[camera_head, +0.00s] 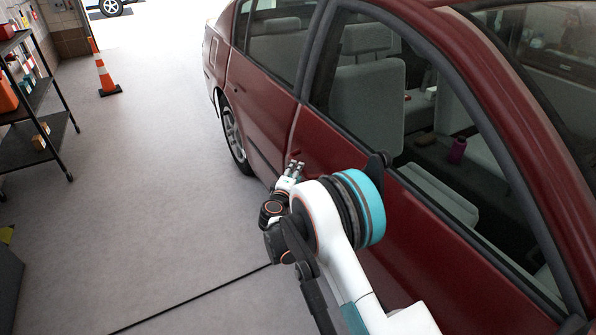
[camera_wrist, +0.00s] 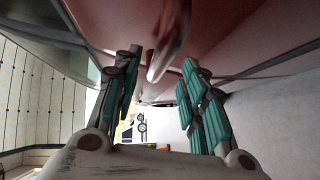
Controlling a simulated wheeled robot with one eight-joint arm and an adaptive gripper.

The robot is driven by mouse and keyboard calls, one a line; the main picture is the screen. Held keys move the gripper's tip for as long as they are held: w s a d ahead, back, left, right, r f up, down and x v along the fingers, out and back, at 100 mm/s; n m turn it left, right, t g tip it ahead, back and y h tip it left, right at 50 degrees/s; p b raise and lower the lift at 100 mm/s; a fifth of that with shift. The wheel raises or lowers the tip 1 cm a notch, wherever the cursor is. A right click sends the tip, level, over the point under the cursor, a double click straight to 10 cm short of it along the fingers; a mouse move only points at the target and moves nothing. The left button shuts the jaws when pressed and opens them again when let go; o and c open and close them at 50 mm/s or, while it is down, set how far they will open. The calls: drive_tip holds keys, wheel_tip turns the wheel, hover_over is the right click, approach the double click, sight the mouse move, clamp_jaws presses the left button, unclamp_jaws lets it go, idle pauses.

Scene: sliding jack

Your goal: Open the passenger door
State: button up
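The passenger door (camera_head: 332,148) is the dark red front door of the car, and it looks closed, flush with the body. My gripper (camera_head: 294,167) is beside the door's rear edge in the head view, near the seam with the rear door. In the wrist view its two teal-padded fingers (camera_wrist: 160,85) are spread apart with a gap between them. A red door handle (camera_wrist: 167,47) shows between and beyond the fingertips. I cannot tell whether a finger touches it. In the head view the handle is mostly hidden by or blends in near my gripper.
The rear door (camera_head: 262,105) is just behind. Free grey floor (camera_head: 150,190) lies left of the car. A dark shelf (camera_head: 35,140) and an orange cone (camera_head: 104,72) stand at the left. A black cable (camera_head: 190,298) crosses the floor.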

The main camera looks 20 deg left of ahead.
drive_tip(key=shift+w+a+f+b, duration=0.15)
drive_tip(key=shift+w+b, duration=0.15)
drive_tip(key=shift+w, duration=0.9)
drive_tip(key=shift+w+a+f+b, duration=0.15)
drive_tip(key=shift+w+b, duration=0.15)
drive_tip(key=shift+w, duration=0.85)
drive_tip(key=shift+d, duration=0.1)
drive_tip(key=shift+s, duration=0.1)
clamp_jaws()
